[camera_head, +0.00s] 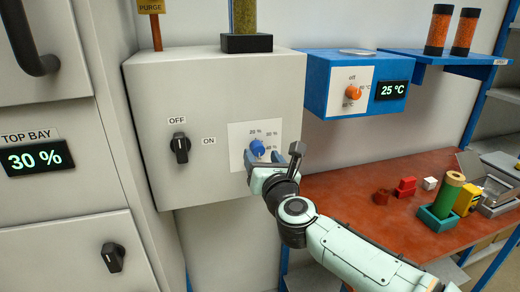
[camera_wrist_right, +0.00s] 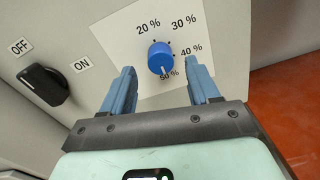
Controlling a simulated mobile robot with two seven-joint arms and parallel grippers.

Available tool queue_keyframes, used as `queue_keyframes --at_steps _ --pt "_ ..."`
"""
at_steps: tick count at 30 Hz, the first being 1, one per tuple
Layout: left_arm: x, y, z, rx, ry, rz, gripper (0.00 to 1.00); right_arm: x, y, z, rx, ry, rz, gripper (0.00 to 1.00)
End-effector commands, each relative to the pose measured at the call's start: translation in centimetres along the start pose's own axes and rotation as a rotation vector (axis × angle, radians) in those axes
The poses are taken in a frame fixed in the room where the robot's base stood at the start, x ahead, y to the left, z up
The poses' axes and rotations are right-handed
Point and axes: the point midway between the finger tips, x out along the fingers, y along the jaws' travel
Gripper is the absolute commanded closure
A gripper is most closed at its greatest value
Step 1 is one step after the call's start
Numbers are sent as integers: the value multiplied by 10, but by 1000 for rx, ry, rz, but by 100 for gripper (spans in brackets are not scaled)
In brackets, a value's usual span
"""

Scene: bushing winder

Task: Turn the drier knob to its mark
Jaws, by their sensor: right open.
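The blue drier knob (camera_head: 257,148) sits on a white dial plate (camera_head: 235,133) on the front of a grey box. In the right wrist view the knob (camera_wrist_right: 161,58) has a white pointer line towards the bottom, near the 50 % label. The labels 20 %, 30 %, 40 % and 50 % stand around it with small dark ticks. My right gripper (camera_head: 263,160) is open in front of the dial. In the wrist view its fingers (camera_wrist_right: 160,70) stand on either side of the knob, with gaps showing. My left gripper is not in view.
A black OFF/ON switch (camera_head: 180,148) is left of the dial. A display (camera_head: 38,158) marked TOP BAY reads 30 %. A blue unit (camera_head: 318,82) with an orange knob (camera_head: 352,92) reads 25 °C. A red-brown bench (camera_head: 350,205) with several small items lies below right.

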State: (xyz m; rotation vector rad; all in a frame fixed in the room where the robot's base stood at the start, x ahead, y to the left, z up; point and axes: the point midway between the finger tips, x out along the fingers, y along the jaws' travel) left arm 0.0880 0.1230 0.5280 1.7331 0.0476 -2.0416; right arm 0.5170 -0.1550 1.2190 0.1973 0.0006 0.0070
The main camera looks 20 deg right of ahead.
Motion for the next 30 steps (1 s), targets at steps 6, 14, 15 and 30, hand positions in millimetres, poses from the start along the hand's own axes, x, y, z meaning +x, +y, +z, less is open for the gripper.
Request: queue_keyframes --at_steps 6,14,15,30 --pt "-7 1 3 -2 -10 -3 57 25 0 1 0 0 -1 40" --pt "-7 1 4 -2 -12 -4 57 29 0 0 -1 0 -1 40" --pt "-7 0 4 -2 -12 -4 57 29 0 0 -1 0 -1 40" --pt "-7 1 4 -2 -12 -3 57 29 0 0 -15 0 -1 96"
